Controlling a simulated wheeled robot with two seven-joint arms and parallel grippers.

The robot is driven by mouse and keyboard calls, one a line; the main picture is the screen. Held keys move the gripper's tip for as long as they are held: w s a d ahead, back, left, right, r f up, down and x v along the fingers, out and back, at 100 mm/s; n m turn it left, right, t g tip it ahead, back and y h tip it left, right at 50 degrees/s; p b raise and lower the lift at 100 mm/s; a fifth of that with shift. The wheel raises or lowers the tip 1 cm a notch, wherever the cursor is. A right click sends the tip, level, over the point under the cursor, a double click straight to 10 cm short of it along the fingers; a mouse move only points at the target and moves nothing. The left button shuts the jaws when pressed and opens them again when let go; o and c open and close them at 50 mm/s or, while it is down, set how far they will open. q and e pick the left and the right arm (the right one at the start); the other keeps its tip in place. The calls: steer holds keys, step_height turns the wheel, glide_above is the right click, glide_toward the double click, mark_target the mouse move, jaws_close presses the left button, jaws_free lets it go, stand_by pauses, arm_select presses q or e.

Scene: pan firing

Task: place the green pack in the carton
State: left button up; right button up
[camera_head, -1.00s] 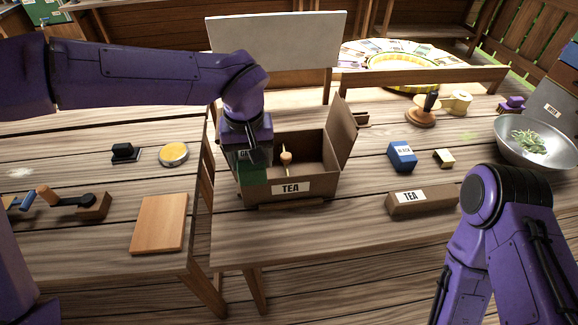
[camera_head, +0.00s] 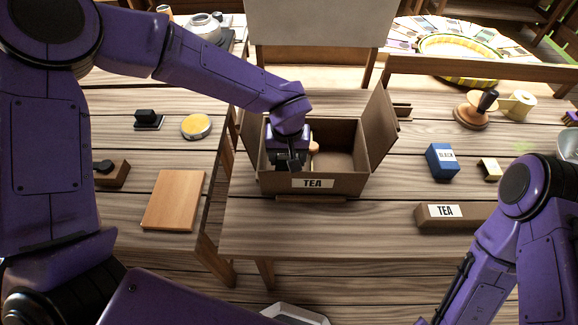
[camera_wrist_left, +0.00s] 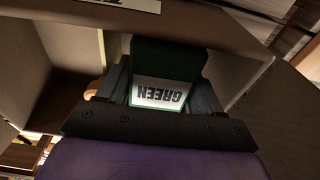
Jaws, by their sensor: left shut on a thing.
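The open brown carton (camera_head: 340,184) with a TEA label stands on the right table, flaps up. My left gripper (camera_head: 290,163) reaches down into the left part of the carton. In the left wrist view my left gripper (camera_wrist_left: 165,85) is shut on the green pack (camera_wrist_left: 168,58), whose white label reads GREEN. The pack is inside the carton's walls; whether it touches the floor I cannot tell. In the head view the pack is hidden behind the gripper and the front wall. My right arm shows at the lower right; its gripper is out of view.
A wooden piece (camera_head: 315,147) stands in the carton beside my left gripper. A blue box (camera_head: 441,162) and a long TEA box (camera_head: 455,216) lie to the right. A wooden board (camera_head: 174,200) and yellow-topped tin (camera_head: 196,127) are on the left table.

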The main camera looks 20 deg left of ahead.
mark_target(287, 156)
arm_select(q)
steer(key=shift+f, duration=2.4)
steer(key=o, duration=0.8)
steer(key=shift+f, duration=0.1)
steer(key=r, duration=0.4)
steer(key=s+r, duration=0.1)
steer(key=r, duration=0.7)
steer(key=shift+s+d+r, duration=0.15)
steer(key=shift+s, duration=0.1)
